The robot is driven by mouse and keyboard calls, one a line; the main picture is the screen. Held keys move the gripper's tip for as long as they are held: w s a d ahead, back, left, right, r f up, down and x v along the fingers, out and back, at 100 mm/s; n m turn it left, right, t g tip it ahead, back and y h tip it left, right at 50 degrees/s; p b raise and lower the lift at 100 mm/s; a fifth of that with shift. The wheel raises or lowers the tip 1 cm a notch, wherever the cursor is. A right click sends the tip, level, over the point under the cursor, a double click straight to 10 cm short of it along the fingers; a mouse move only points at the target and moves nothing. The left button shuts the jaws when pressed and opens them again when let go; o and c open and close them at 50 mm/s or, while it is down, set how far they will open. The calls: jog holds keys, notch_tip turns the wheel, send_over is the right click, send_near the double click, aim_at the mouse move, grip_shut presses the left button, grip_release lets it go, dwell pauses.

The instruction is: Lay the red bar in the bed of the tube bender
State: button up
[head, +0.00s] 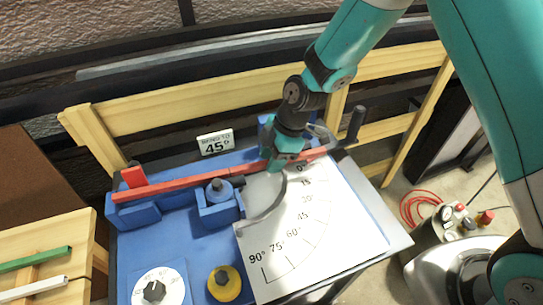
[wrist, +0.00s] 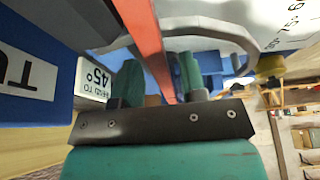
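The long straight red bar (head: 185,183) lies across the top of the blue tube bender (head: 165,240). Its left part is at the blue block (head: 140,214) and it passes behind the round blue former (head: 219,190). Its right part runs under my gripper (head: 285,160) towards the 0° mark. In the wrist view the red bar (wrist: 147,40) passes between the two teal fingers of my gripper (wrist: 160,75). A gap shows between bar and right finger, so the gripper looks open around the bar. Whether the bar sits fully down in the bed is hard to see.
A white angle plate (head: 295,235) with degree marks lies right of the former. A "45°" sign (head: 215,142) stands behind. A dark upright handle (head: 355,125) rises at the right. A wooden rack (head: 45,262) with green and white bars is at left.

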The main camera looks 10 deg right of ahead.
jog(key=shift+r, duration=0.1)
jog(key=shift+r, duration=0.2)
jog(key=s+v, duration=0.1)
jog(key=v, duration=1.1)
jog(key=s+d+r+m, duration=0.1)
jog(key=s+r+m, duration=0.3)
jog(key=s, duration=0.3)
jog(key=s+d+r+m, duration=0.1)
jog(key=s+r+m, duration=0.3)
jog(key=s, duration=0.3)
jog(key=s+d+r+m+t, duration=0.1)
jog(key=s+r+m, duration=0.3)
jog(key=s+m, duration=0.1)
jog(key=shift+s+d, duration=0.15)
jog(key=shift+s, duration=0.75)
notch_tip(320, 180, up, 5)
jog(key=p, duration=0.5)
